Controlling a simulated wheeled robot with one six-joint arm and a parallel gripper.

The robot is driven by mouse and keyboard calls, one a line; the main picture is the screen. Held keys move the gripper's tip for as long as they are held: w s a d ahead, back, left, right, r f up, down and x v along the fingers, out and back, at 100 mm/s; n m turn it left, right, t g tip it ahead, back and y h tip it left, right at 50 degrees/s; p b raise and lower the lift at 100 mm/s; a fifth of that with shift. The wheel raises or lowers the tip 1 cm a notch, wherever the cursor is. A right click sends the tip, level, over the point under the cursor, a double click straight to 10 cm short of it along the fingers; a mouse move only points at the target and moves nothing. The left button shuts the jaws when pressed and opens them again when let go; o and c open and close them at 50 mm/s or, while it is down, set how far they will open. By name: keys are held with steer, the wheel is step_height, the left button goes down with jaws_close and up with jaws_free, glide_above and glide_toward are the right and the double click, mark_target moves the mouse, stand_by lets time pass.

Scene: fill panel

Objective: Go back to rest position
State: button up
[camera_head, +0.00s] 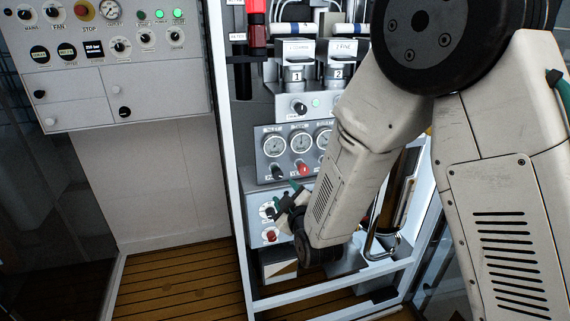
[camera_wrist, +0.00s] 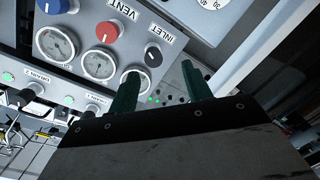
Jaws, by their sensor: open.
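My gripper (camera_wrist: 158,92) shows in the wrist view with its two green fingers apart and nothing between them. In the wrist view it is in front of a grey panel with gauges (camera_wrist: 58,43), a red VENT knob (camera_wrist: 107,32) and a black INLET knob (camera_wrist: 153,55). In the head view my gripper (camera_head: 289,196) is small and partly hidden at the end of my bent arm, close to the lower fill panel. Whether the fingers touch the panel cannot be told.
A fill panel (camera_head: 265,146) with gauges stands in a white frame (camera_head: 226,150). A control box (camera_head: 75,100) with knobs and a red stop button (camera_head: 84,11) hangs at the left. A curved metal handle (camera_head: 372,238) is right of my forearm. The wooden floor (camera_head: 180,285) is clear.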

steer(key=s+d+f+m+g+h, duration=0.2)
steer(key=s+d+f+m+g, duration=0.2)
steer(key=s+f+g, duration=0.45)
steer(key=s+d+r+m+g+h, duration=0.1)
steer(key=s+d+r+m+g, duration=0.2)
steer(key=s+d+r, duration=0.8)
steer(key=s+d+r+m+g+h, duration=0.2)
steer(key=s+d+r+m, duration=0.3)
steer(key=s+d+r, duration=0.5)
steer(key=s+r+g, duration=0.1)
steer(key=s+r, duration=0.1)
steer(key=s, duration=0.4)
steer(key=shift+s+d+r+m, duration=0.15)
steer(key=shift+s+d+m, duration=0.1)
steer(key=shift+d+m, duration=0.1)
